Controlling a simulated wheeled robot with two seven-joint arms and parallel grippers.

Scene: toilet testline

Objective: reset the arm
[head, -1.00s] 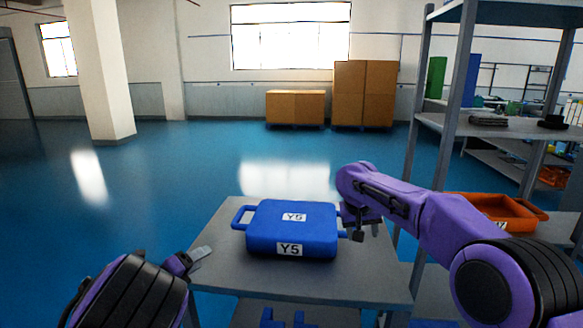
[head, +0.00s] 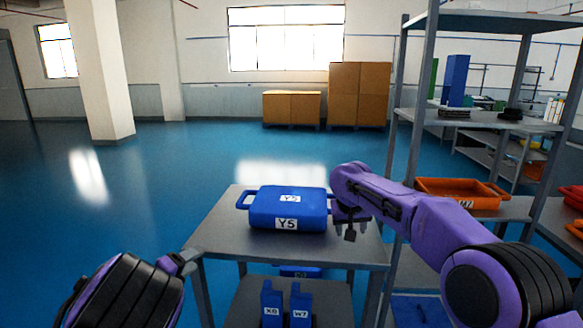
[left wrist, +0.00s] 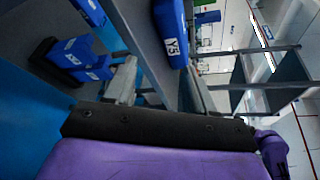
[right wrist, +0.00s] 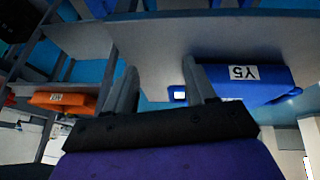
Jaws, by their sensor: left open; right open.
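A blue case (head: 287,208) labelled Y5 lies flat on a grey table (head: 222,238). It also shows in the left wrist view (left wrist: 172,28) and the right wrist view (right wrist: 238,82). My right gripper (head: 350,225) is open by the case's right end. In the right wrist view, a handle of the case shows between its fingers (right wrist: 160,90); I cannot tell whether they surround it. My left gripper (head: 190,262) is open and empty at the table's left front edge, apart from the case. Its fingers (left wrist: 162,90) show in the left wrist view.
Blue items labelled X8 (head: 271,305) and W7 (head: 301,305) stand on the table's lower shelf. A grey rack (head: 398,150) and an orange bin (head: 455,193) are to the right. Cardboard-coloured boxes (head: 358,95) stand far back. The blue floor (head: 130,200) at left is clear.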

